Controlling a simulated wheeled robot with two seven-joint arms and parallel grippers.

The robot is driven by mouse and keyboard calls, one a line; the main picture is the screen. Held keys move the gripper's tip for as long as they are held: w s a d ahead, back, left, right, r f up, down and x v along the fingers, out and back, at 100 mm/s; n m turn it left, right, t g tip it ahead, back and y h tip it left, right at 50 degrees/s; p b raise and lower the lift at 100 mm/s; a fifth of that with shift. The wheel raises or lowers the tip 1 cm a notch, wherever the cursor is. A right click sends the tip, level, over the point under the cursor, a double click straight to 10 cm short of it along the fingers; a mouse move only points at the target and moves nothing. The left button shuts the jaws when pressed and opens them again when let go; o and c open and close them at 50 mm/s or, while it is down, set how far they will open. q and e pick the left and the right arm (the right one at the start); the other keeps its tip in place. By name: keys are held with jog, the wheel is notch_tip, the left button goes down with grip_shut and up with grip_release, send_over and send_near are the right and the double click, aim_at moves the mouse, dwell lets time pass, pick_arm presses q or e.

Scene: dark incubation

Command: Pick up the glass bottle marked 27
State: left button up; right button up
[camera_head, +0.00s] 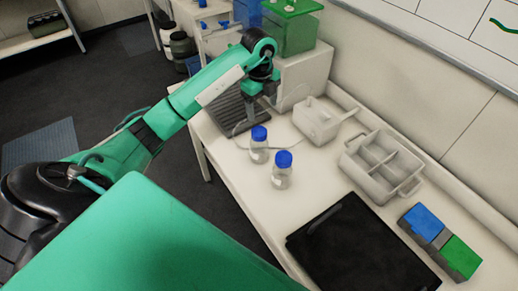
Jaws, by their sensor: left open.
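Two clear glass bottles with blue caps stand upright on the white bench, the farther bottle (259,147) and the nearer bottle (281,172). The number 27 cannot be read on either bottle at this size. My left gripper (254,116) hangs from the green arm above and just behind the farther bottle. It is open and appears empty, but its fingertips are small and partly unclear. I cannot tell whether it touches anything. My right gripper is not in view.
A black mat (360,252) lies on the bench (240,178) in front. A white divided caddy (376,172), a white container (318,122) and a blue-green block (440,240) stand to the right. A green box (290,30) stands behind.

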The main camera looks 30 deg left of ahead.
aim_at(259, 131)
pick_arm(q)
jog(key=shift+y, duration=0.3)
jog(key=f, duration=0.5)
jog(key=a+f+p, duration=0.1)
jog(key=f, duration=0.2)
jog(key=shift+s+a, duration=0.1)
jog(key=shift+s, duration=0.05)
jog(key=shift+f+p, duration=0.55)
jog(key=f+p, duration=0.1)
jog(key=f, duration=0.2)
jog(key=shift+d+f+p, duration=0.2)
jog(key=shift+p, duration=0.1)
jog(key=shift+f, duration=0.45)
jog(key=c, duration=1.5)
